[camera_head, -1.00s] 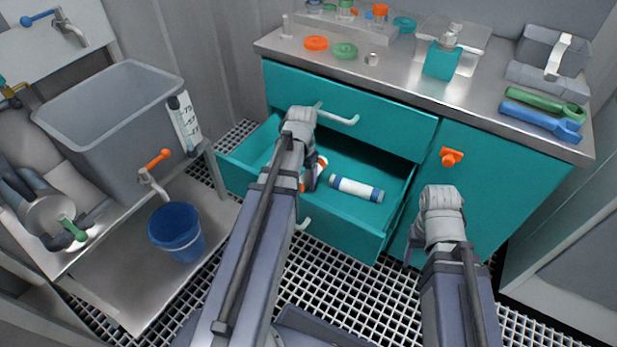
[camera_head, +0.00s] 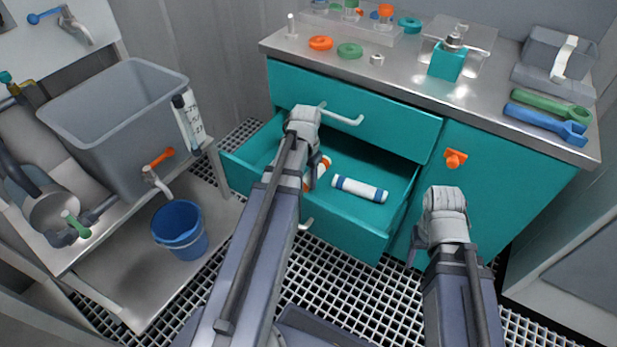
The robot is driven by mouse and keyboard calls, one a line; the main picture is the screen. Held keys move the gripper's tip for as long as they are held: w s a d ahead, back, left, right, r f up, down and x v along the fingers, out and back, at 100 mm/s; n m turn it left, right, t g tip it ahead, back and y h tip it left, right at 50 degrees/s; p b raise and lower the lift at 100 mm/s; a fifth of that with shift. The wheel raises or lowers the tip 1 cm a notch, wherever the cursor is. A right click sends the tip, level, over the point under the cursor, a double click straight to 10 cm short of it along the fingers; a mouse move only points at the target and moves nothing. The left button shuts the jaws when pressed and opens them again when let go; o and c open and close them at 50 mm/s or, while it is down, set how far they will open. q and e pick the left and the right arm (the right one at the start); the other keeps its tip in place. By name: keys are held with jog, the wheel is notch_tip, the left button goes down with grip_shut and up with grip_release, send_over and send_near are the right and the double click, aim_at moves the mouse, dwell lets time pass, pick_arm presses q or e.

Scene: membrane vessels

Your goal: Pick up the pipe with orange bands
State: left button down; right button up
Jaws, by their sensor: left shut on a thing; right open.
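The pipe with orange bands (camera_head: 321,170) is white with orange ends and lies in or just above the open teal drawer (camera_head: 345,228). My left arm hides much of it. My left gripper (camera_head: 309,178) reaches down into the drawer and is shut on this pipe; its fingers are mostly hidden behind my wrist. A second white pipe with blue bands (camera_head: 359,189) lies on the drawer floor to the right, apart from the gripper. My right gripper (camera_head: 414,247) is open and empty, right of the drawer and in front of the cabinet; it is partly hidden by its own wrist.
The closed upper drawer with its handle (camera_head: 342,115) is just above my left wrist. The steel counter (camera_head: 400,75) holds rings, a teal bottle (camera_head: 447,60) and wrenches (camera_head: 546,122). A grey tank (camera_head: 120,120) and blue bucket (camera_head: 180,229) stand left.

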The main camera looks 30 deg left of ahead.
aim_at(306, 178)
pick_arm(q)
notch_tip(306, 178, up, 8)
jog(key=p, duration=0.7)
jog(key=shift+f, duration=0.25)
jog(key=w+d, duration=0.2)
jog(key=d, duration=1.6)
jog(key=shift+f, duration=0.25)
